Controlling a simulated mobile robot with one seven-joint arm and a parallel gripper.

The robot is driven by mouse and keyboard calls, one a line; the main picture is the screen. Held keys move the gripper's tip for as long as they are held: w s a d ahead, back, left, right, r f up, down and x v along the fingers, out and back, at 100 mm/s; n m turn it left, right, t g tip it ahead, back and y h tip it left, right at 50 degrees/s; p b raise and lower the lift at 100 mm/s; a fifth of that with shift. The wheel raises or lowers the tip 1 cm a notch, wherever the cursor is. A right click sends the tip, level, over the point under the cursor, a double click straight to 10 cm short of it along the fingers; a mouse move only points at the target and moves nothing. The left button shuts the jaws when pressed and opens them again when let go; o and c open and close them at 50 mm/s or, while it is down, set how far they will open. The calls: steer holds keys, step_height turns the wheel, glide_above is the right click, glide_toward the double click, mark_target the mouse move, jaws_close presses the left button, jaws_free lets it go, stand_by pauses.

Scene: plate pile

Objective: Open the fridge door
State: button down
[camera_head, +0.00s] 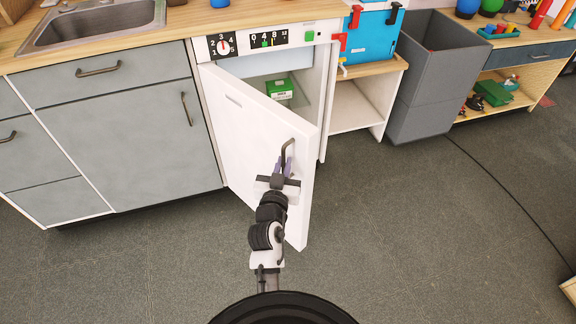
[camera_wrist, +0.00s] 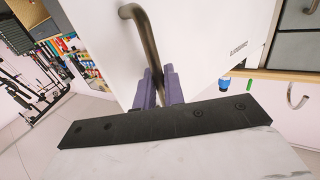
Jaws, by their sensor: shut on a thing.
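The white fridge door (camera_head: 250,135) stands partly open, swung out toward me from its left side. Its dark metal handle (camera_head: 289,146) is near the upper right edge of the door. My gripper (camera_head: 284,166) is at the handle with its purple fingers shut on it. In the wrist view the fingers (camera_wrist: 159,88) close around the lower part of the curved handle (camera_wrist: 140,30), against the door front (camera_wrist: 210,45). Inside the fridge (camera_head: 300,95) a green and white box (camera_head: 279,89) shows on a shelf; the lower interior is hidden by the door.
Grey cabinets (camera_head: 130,130) with a sink (camera_head: 90,22) above stand left of the fridge. An open wooden shelf (camera_head: 360,100) and a grey bin (camera_head: 425,95) stand to the right. The carpet (camera_head: 420,230) is clear on the right, crossed by a dark cable.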

steer(key=shift+a+r, duration=0.15)
steer(key=shift+a, duration=0.45)
steer(key=c, duration=1.7)
jaws_free()
steer(key=shift+o, duration=0.3)
steer(key=shift+d, duration=0.15)
steer(key=shift+s, duration=0.2)
